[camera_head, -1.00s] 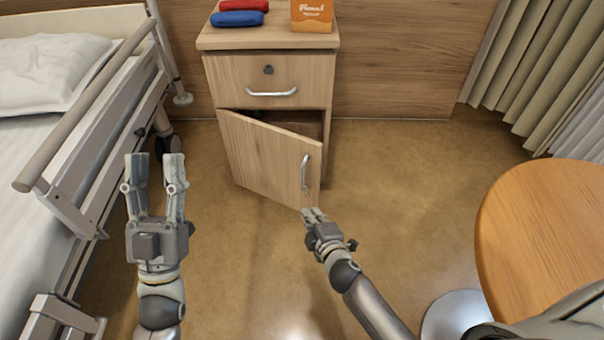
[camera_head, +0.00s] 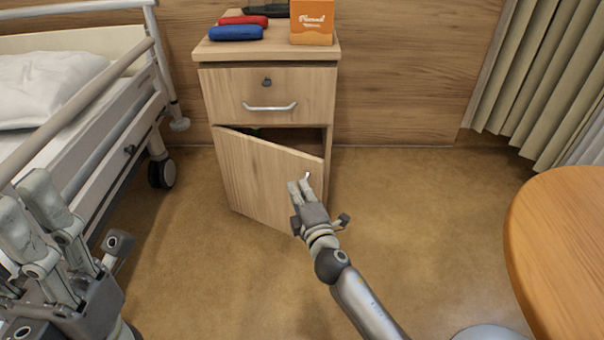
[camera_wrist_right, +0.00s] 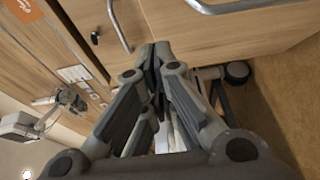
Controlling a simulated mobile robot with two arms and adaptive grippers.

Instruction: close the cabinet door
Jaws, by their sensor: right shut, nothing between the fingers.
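The bedside cabinet's wooden door (camera_head: 262,175) stands partly open, its right edge swung out toward me, with a dark gap above it. Its metal handle (camera_head: 307,176) is partly hidden by my right gripper. My right gripper (camera_head: 299,184) is shut and empty, at the door's front near the handle; I cannot tell if it touches. The right wrist view shows its closed fingertips (camera_wrist_right: 155,50) in front of the door (camera_wrist_right: 215,32), with the door handle (camera_wrist_right: 235,6) at the top. My left gripper (camera_head: 38,195) is open and empty at the lower left, beside the bed.
The closed drawer (camera_head: 270,92) is above the door. Red and blue cases (camera_head: 236,33) and an orange box (camera_head: 312,22) stand on top. The bed (camera_head: 75,145) is at left, a round wooden table (camera_head: 560,240) at right. The floor (camera_head: 420,210) between is clear.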

